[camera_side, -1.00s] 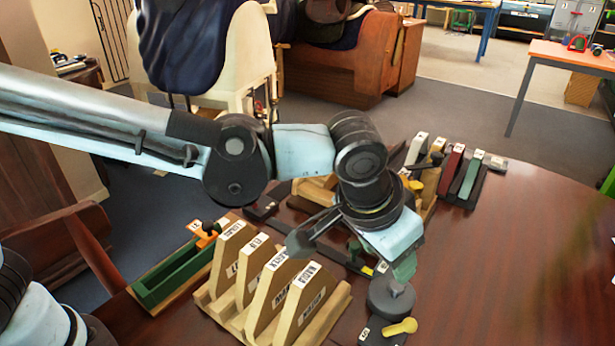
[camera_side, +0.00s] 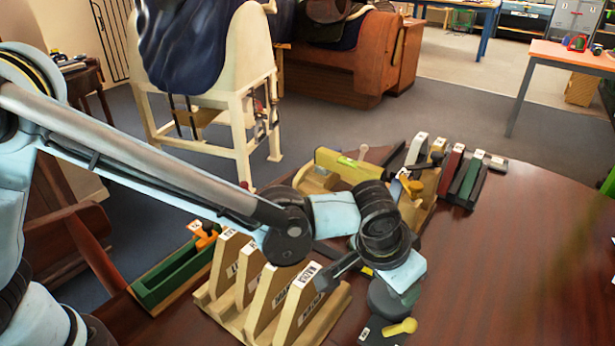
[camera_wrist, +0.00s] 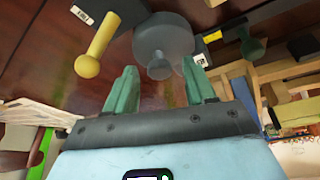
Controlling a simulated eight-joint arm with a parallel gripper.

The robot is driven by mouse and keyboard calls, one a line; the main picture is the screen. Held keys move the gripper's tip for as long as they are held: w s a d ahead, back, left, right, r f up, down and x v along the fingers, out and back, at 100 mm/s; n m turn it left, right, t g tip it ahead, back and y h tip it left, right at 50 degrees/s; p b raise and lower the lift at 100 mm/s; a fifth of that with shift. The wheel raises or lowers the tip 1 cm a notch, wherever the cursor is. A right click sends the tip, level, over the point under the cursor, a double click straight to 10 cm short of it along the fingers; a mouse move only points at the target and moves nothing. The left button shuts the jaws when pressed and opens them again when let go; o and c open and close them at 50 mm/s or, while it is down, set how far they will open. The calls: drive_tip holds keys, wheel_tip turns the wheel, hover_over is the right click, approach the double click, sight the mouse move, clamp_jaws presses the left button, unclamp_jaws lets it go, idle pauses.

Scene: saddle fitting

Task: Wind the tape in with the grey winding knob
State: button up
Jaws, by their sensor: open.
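The round dark-grey tape case (camera_side: 380,300) sits near the front of the table, partly hidden by my gripper. In the wrist view the case (camera_wrist: 165,32) has the small grey winding knob (camera_wrist: 159,69) standing out from it. My gripper (camera_wrist: 160,75) is open, with one green finger on each side of the knob as seen from the wrist. I cannot tell whether either finger touches it. In the side view my gripper (camera_side: 408,292) is low over the case, and the knob is hidden behind it. No tape strip can be made out clearly.
A yellow knob (camera_side: 402,327) stands on a labelled dark base beside the case. A wooden rack (camera_side: 285,295) of labelled boards is to the left, near my wrist. A green trough (camera_side: 172,277) lies farther left. The table (camera_side: 510,270) is clear to the right.

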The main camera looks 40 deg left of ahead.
clamp_jaws()
drive_tip(key=shift+a+m+g+h, duration=0.1)
drive_tip(key=shift+m+g+h, duration=0.25)
drive_tip(key=shift+m, duration=1.15)
unclamp_jaws()
drive_tip(key=v, duration=1.2)
